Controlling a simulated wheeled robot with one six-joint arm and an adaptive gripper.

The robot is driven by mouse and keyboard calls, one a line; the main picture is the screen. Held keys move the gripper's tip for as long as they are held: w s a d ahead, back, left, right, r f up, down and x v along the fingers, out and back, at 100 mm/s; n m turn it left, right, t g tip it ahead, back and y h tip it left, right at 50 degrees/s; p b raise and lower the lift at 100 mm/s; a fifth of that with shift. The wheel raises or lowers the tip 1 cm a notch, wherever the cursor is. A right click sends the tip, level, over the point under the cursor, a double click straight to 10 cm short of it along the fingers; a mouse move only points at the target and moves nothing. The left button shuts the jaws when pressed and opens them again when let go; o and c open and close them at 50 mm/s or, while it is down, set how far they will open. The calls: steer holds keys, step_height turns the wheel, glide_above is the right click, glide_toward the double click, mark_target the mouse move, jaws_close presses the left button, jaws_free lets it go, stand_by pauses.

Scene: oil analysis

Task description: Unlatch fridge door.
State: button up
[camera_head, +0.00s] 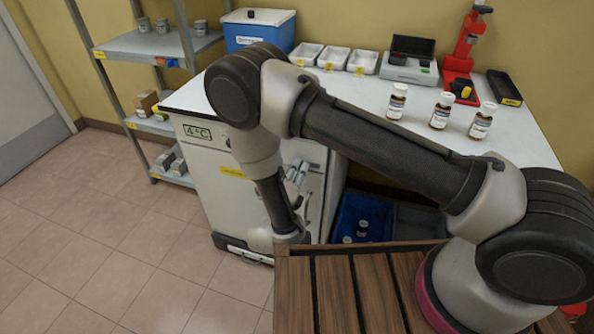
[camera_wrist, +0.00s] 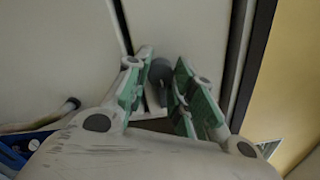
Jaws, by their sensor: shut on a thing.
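The white fridge (camera_head: 218,185) stands under the left end of the bench, with a green "4°C" label (camera_head: 197,132) on its front. Its door looks closed, though my arm covers part of the front in the head view. In the wrist view my gripper (camera_wrist: 160,88) has its green-padded fingers on either side of a dark grey rounded latch piece (camera_wrist: 159,70) and is shut on it. The pale fridge panel (camera_wrist: 70,50) lies behind, with a dark seam. The latch's exact position is partly hidden by the fingers.
A wooden slatted top (camera_head: 335,290) lies in front of the bench. Blue bins (camera_head: 362,215) sit beneath the bench. Brown bottles (camera_head: 441,110) and white trays (camera_head: 333,59) stand on the benchtop (camera_head: 365,92). A metal shelf (camera_head: 150,45) stands left. The tiled floor (camera_head: 110,240) at left is clear.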

stand_by(0.4)
steer(key=o, duration=1)
steer(key=shift+o, duration=0.2)
steer(key=o, duration=0.8)
steer(key=r, duration=0.6)
steer(key=shift+w+a+r, duration=0.1)
steer(key=shift+w+r, duration=0.1)
steer(key=shift+r, duration=0.15)
steer(key=shift+c, duration=0.2)
steer(key=shift+s+r, duration=0.2)
steer(key=shift+r, duration=0.3)
steer(key=shift+s+r, duration=0.15)
steer(key=shift+r, duration=0.3)
steer(key=shift+c, duration=1.4)
steer(key=shift+w+r, duration=0.15)
steer(key=shift+r, duration=0.15)
steer(key=c, duration=0.5)
steer(key=shift+r, duration=0.45)
